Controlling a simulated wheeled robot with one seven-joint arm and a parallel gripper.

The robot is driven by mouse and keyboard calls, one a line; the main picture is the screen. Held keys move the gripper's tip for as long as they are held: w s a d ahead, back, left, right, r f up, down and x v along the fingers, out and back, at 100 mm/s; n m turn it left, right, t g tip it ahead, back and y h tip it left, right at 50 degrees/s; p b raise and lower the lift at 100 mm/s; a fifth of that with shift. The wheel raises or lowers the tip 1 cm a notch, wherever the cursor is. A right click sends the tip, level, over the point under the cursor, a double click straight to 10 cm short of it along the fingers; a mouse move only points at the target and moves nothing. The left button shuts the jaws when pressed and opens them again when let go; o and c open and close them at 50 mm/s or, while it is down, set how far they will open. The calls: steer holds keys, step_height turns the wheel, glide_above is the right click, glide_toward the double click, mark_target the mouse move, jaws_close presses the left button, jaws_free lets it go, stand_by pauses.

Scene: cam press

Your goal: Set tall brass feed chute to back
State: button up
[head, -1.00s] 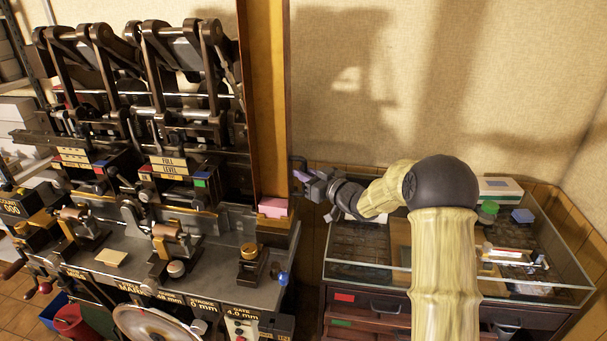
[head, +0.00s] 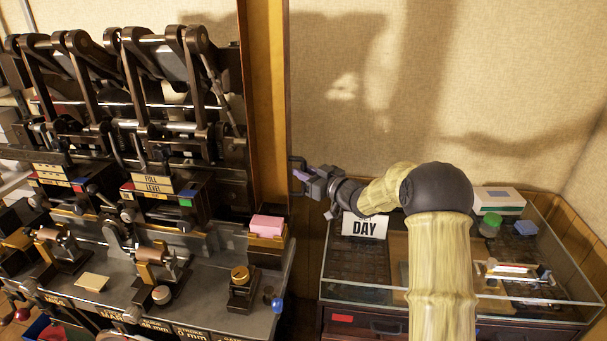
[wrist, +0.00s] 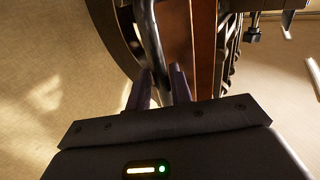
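The tall brass-coloured upright (head: 266,100), which looks like the feed chute, stands at the right end of the press against the wall. A dark bar handle (head: 292,166) sticks out at its right side. My gripper (head: 303,176) reaches it from the right. In the wrist view the handle bar (wrist: 150,35) runs down between my two purple fingers (wrist: 161,90), which sit close on either side of it and look shut on it. A brown upright face (wrist: 204,45) shows just right of the bar. The chute's foot is partly hidden behind a pink block (head: 267,225).
The dark press (head: 140,130) with levers and small fittings fills the left. A glass-topped cabinet (head: 400,287) with a DAY sign (head: 364,227), a white-green box (head: 497,199) and small items stands at the right, under my arm. The wall behind my gripper is bare.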

steer(key=shift+f, duration=0.1)
stand_by(0.3)
steer(key=b+v, duration=0.5)
steer(key=v, duration=1.2)
steer(key=shift+b, duration=0.3)
steer(key=shift+s+d, duration=0.1)
steer(key=shift+d, duration=0.05)
steer(key=s+d+f+m+g+h, duration=0.3)
steer(key=s+f+m+h, duration=0.4)
steer(key=s+f+h, duration=0.4)
steer(key=s+a+f+m+g+h, duration=0.1)
steer(key=s+f+g, duration=0.1)
steer(key=s, duration=0.6)
steer(key=s+a+f+m+g, duration=0.1)
steer(key=s+f+g, duration=0.1)
steer(key=s+g, duration=0.3)
steer(key=s, duration=0.3)
steer(key=shift+s+a+f+h, duration=0.2)
steer(key=shift+s+a+h, duration=0.05)
steer(key=shift+s+h, duration=0.15)
